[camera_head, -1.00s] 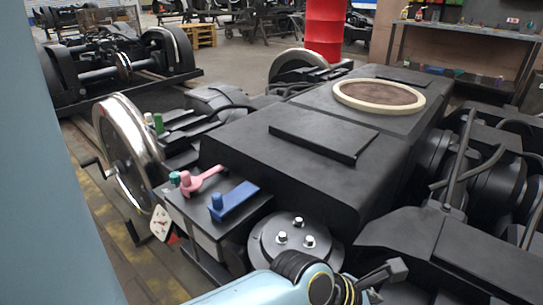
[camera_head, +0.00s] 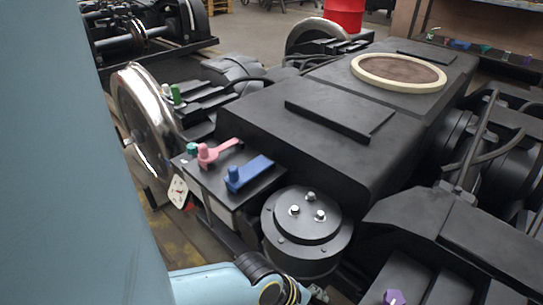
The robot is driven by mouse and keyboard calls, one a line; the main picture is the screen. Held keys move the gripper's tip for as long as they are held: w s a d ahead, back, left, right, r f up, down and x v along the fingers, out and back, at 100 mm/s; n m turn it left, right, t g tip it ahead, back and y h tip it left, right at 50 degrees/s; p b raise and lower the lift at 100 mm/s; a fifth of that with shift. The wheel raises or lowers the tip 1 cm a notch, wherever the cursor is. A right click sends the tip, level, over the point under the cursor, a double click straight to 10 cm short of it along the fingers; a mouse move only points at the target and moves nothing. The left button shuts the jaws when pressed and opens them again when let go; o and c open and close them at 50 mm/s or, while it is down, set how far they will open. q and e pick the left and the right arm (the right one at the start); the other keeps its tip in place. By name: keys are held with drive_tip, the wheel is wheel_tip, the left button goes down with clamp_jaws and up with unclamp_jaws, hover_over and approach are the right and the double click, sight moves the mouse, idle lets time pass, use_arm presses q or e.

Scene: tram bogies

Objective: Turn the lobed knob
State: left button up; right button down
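A small purple knob (camera_head: 394,297) with a lobed-looking outline shows at the bottom edge, on or beside a dark bogie part; its lower part is cut off. A small teal knob (camera_head: 192,148) sits on the box at the left, beside a pink lever handle (camera_head: 218,152) and a blue lever handle (camera_head: 248,173); its shape is too small to tell. My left arm enters low from the left, its wrist at the bottom edge. Only a scrap of what seems to be my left gripper (camera_head: 318,293) shows, left of the purple knob and apart from it. My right gripper is out of view.
A round black cover (camera_head: 307,222) with bright bolts stands beside the lever box. A white dial plate (camera_head: 178,190) hangs at the box's left side. A shiny wheel (camera_head: 143,110) stands behind it. The broad black frame top (camera_head: 290,140) is mostly clear.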

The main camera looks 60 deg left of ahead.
use_arm(q)
drive_tip(key=s+a+f+m+g+y, duration=0.1)
drive_tip(key=s+a+f+m, duration=0.2)
drive_tip(key=s+f+m, duration=0.3)
drive_tip(key=s+a+f+m+g+y, duration=0.1)
drive_tip(key=s+a+f+m+g, duration=0.1)
drive_tip(key=s+f+m, duration=0.4)
drive_tip(key=shift+s+a, duration=0.6)
drive_tip(key=shift+s, duration=0.75)
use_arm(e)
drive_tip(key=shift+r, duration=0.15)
use_arm(q)
drive_tip(key=shift+f, duration=0.1)
drive_tip(key=s+a+f+m+g, duration=0.1)
drive_tip(key=s+a+f+m, duration=0.1)
drive_tip(key=s+m, duration=0.3)
drive_tip(key=s+a+f+m+g+y, duration=0.1)
drive_tip(key=s+a+f+m, duration=0.1)
drive_tip(key=s+m, duration=0.3)
drive_tip(key=s, duration=0.3)
drive_tip(key=shift+s+a, duration=0.25)
drive_tip(key=shift+s, duration=0.05)
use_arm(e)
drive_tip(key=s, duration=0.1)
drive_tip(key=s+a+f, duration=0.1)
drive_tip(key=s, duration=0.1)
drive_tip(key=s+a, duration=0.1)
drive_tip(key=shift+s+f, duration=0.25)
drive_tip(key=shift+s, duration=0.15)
